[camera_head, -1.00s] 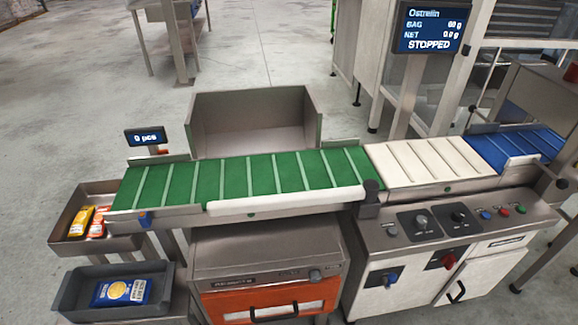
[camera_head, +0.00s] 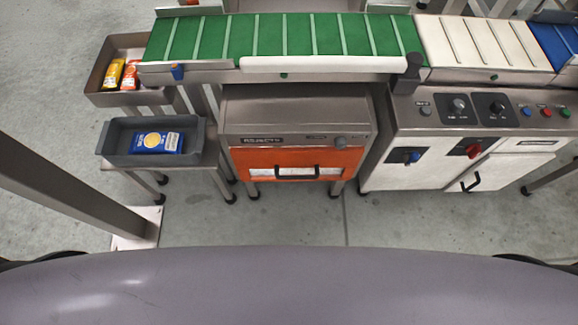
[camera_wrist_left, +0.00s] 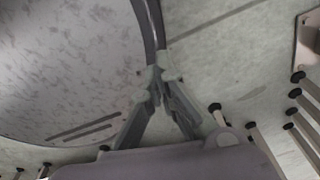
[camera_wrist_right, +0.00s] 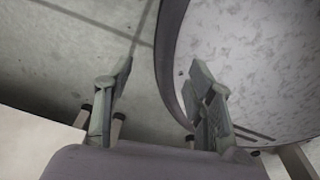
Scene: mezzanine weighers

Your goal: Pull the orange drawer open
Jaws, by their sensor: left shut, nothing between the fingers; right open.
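The orange drawer (camera_head: 298,166) is the front of a grey metal cabinet (camera_head: 300,112) under the green conveyor in the head view. It looks shut. A dark bar handle (camera_head: 297,172) crosses a white label on its front. Neither gripper shows in the head view. In the left wrist view my left gripper (camera_wrist_left: 158,72) has its fingers together, with nothing between them. In the right wrist view my right gripper (camera_wrist_right: 160,70) has its fingers wide apart and is empty. Neither wrist view shows the drawer, and both grippers are away from it.
A grey tray (camera_head: 112,150) with a blue packet (camera_head: 158,142) stands left of the cabinet. A white control cabinet (camera_head: 440,172) stands to its right. A grey post (camera_head: 70,195) stands at front left. Bare floor (camera_head: 290,218) lies before the drawer.

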